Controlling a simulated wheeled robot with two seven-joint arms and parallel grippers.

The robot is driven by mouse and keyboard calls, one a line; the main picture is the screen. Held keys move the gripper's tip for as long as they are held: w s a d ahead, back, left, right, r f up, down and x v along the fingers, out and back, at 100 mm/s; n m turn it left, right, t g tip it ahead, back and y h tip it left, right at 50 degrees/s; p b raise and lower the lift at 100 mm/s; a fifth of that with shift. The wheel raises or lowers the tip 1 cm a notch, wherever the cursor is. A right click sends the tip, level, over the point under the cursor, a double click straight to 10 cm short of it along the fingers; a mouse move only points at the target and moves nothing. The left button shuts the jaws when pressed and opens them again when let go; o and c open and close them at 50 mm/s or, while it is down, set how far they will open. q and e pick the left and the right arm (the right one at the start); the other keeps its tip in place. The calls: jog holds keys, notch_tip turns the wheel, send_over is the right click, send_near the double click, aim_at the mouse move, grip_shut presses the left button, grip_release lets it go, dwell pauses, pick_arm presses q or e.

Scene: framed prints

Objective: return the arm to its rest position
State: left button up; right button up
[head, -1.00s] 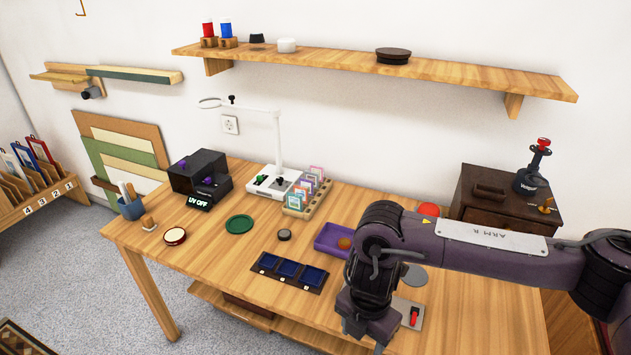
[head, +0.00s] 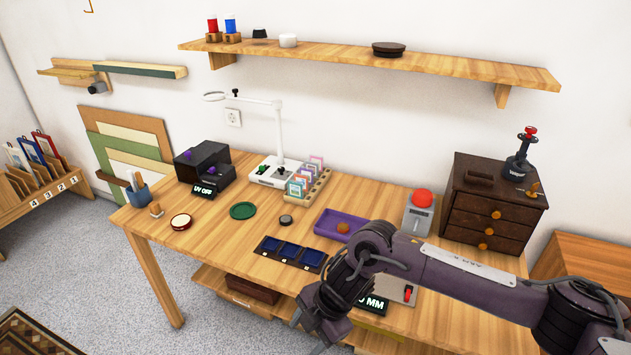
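My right arm (head: 465,274) comes in from the lower right of the head view and reaches over the front right of the wooden table (head: 215,262). Its wrist bends down at the table's front edge. My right gripper is at the lower end of this arm, near the bottom of the view; its fingers are too unclear to tell whether they are open or shut. No held thing shows there. My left arm and gripper are not in view.
The arm partly covers a device with a red switch (head: 407,292) and a lit display (head: 375,303). A purple tray (head: 328,227), a dark three-part tray (head: 268,244), a red-topped device (head: 419,212) and a brown drawer cabinet (head: 468,218) stand nearby.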

jog(key=w+a+f+m+t+y, duration=0.2)
jog(key=w+a+f+m+y, duration=0.25)
jog(key=f+m, duration=0.35)
jog(key=s+d+f+m+t+h, duration=0.15)
jog(key=d+f+m, duration=0.3)
jog(key=f, duration=0.55)
jog(key=s+d+f+m+t+h, duration=0.1)
jog(key=s+d+f+m+t, duration=0.2)
jog(key=d+f, duration=0.5)
jog(key=s+d+f+m+g+h, duration=0.25)
jog(key=s+d+f+m, duration=0.35)
jog(key=s+f, duration=0.7)
jog(key=s+d+f+g+h, duration=0.1)
jog(key=s+d+f, duration=0.1)
jog(key=s, duration=0.5)
jog(key=s+d+f+m+h, duration=0.1)
jog(key=s+d+f, duration=0.1)
jog(key=s+d, duration=0.3)
jog(key=s+d+f+g+h, duration=0.1)
jog(key=s+d+f+h, duration=0.1)
jog(key=s, duration=0.9)
jog(key=shift+d+f+m+g, duration=0.3)
jog(key=shift+d+f+m, duration=0.1)
jog(key=shift+d, duration=0.4)
